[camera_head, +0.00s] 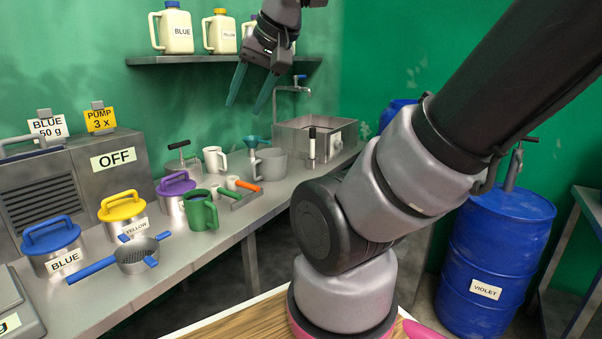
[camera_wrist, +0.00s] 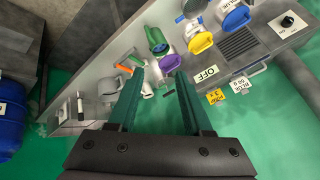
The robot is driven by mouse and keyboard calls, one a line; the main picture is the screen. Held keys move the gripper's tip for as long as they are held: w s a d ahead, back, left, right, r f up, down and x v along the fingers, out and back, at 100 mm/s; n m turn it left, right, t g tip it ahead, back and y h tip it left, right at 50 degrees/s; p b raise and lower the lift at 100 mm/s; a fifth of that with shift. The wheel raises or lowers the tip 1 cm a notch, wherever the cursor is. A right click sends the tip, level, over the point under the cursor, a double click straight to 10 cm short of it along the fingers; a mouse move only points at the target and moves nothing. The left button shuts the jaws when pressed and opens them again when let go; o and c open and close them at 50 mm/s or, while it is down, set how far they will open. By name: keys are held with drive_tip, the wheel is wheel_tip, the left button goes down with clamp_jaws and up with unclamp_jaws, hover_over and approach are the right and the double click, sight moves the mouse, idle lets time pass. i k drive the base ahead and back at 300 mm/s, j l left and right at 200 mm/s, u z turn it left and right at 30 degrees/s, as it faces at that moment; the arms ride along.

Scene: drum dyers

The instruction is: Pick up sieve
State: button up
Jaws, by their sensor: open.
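The sieve (camera_head: 137,256) is a grey perforated bowl with a blue handle pointing left and blue lugs. It lies on the metal counter in front of the yellow-lidded pot (camera_head: 123,212) and beside the blue-lidded pot (camera_head: 52,246). In the wrist view the sieve (camera_wrist: 192,10) shows at the top edge, partly cut off. My gripper (camera_head: 247,104) is open and empty, raised in the air near the shelf, well above and to the right of the sieve. Its two green fingers (camera_wrist: 160,100) point toward the counter in the wrist view.
A green mug (camera_head: 200,212), purple-lidded pot (camera_head: 174,190), grey mug (camera_head: 269,165) and white cups stand farther along the counter. A grey machine (camera_head: 110,158) with an OFF sign backs it. A shelf (camera_head: 200,59) holds jugs. A blue drum (camera_head: 497,245) stands at right.

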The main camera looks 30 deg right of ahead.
sight(137, 256)
drive_tip(key=i+l+u, duration=0.1)
drive_tip(key=u, duration=0.3)
drive_tip(key=i+l+u, duration=0.2)
drive_tip(key=u, duration=0.2)
drive_tip(key=l, duration=0.65)
